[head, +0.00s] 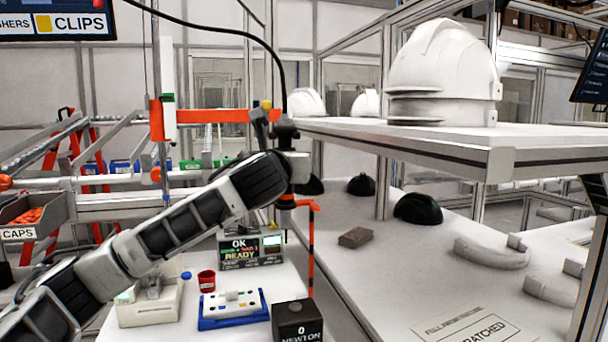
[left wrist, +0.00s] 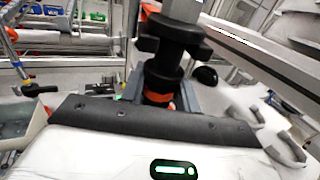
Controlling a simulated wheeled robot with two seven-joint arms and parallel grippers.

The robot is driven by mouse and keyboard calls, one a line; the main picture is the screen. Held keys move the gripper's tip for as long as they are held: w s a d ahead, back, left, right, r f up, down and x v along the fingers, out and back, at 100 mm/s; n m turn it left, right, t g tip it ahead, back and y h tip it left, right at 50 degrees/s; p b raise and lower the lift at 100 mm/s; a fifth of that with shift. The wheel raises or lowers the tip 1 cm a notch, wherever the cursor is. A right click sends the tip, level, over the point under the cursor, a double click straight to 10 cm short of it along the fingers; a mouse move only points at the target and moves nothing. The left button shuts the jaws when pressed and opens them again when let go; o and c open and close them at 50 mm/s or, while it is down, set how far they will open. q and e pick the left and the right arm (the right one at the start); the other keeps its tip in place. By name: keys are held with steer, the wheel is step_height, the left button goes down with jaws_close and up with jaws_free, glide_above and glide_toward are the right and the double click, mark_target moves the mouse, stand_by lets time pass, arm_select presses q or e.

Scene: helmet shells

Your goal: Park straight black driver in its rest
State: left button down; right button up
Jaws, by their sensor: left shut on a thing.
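The straight black driver (head: 285,131) hangs upright from a black cable, at the end of my left arm. My left gripper (head: 291,166) is shut around its body; the fingers are mostly hidden by the wrist. In the left wrist view the driver (left wrist: 172,42) stands upright between the grey fingers of the gripper (left wrist: 160,92), with an orange band low on it. An orange bracket (head: 313,207) on a thin post stands just right of and below the driver; I cannot tell whether it is the rest or whether they touch. My right gripper is not in view.
Below are a white fixture (head: 150,305), a red cup (head: 206,281), a blue tray (head: 205,322), a display (head: 252,250) and a black box (head: 298,322). A shelf (head: 440,139) with white helmet shells stands right, above a table with black shells (head: 418,209).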

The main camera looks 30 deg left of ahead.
arm_select(q)
steer(key=shift+w, duration=0.15)
steer(key=w, duration=0.6)
stand_by(0.4)
steer(key=shift+d, duration=0.1)
steer(key=shift+c, duration=1)
jaws_free()
steer(key=shift+w+f, duration=0.1)
steer(key=shift+f, duration=0.05)
steer(key=v, duration=1.1)
